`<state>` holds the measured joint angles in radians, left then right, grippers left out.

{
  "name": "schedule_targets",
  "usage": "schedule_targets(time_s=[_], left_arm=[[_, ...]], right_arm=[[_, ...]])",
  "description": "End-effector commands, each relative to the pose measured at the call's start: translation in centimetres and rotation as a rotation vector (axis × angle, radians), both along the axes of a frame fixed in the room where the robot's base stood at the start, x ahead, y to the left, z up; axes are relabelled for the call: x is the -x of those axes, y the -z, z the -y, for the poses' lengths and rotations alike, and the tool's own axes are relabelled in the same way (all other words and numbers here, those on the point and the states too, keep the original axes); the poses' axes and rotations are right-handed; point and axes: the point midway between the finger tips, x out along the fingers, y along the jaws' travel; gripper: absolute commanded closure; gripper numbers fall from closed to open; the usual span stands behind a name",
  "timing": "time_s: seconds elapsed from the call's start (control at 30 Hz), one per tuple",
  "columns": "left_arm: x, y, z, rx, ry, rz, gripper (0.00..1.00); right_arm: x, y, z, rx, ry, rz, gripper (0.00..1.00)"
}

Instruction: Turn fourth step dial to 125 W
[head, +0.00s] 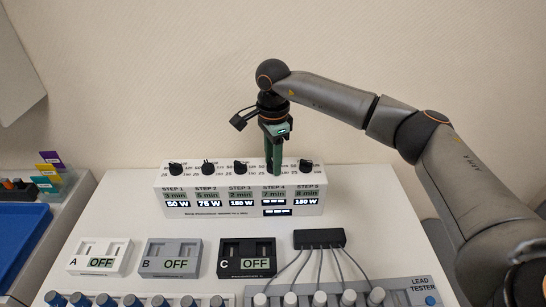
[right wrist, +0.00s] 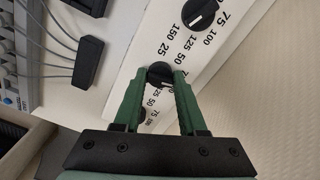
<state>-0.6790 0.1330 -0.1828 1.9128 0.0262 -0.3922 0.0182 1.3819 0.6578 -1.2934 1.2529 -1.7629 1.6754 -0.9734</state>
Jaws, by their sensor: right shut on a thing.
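The fourth step dial (right wrist: 160,72) is a small black knob on the white panel (head: 175,208), with printed watt marks around it. My right gripper (head: 275,172) comes down from above on the STEP 4 column, and its green fingers hide that dial in the head view. In the right wrist view, the two fingers (right wrist: 158,82) are closed against opposite sides of the knob. The STEP 4 display (head: 274,201) shows dashes under a 7 min label. I cannot clearly read the dial's pointer. My left gripper is not in view.
Other black dials, such as the STEP 3 one (head: 240,167), stand close beside the gripper. A black cable box (head: 320,238) lies in front of the panel. Modules A (head: 100,257), B (head: 169,258) and C (head: 246,258) stand nearer me. Clear white table lies right of the panel.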

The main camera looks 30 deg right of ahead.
Motion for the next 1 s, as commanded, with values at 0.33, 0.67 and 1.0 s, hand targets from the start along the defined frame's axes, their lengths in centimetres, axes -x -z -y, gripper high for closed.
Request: schedule_targets(time_s=[0.33, 0.67, 1.0], left_arm=[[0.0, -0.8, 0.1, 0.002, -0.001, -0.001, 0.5], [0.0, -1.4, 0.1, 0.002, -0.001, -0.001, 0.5], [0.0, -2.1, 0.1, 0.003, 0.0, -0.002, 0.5]], right_arm=[[-0.1, -0.2, 0.1, 0.001, 0.33, 0.003, 1.0], [-0.1, -0.2, 0.1, 0.002, 0.643, 0.004, 1.0], [-0.1, -0.2, 0.1, 0.001, 0.965, 0.002, 1.0]])
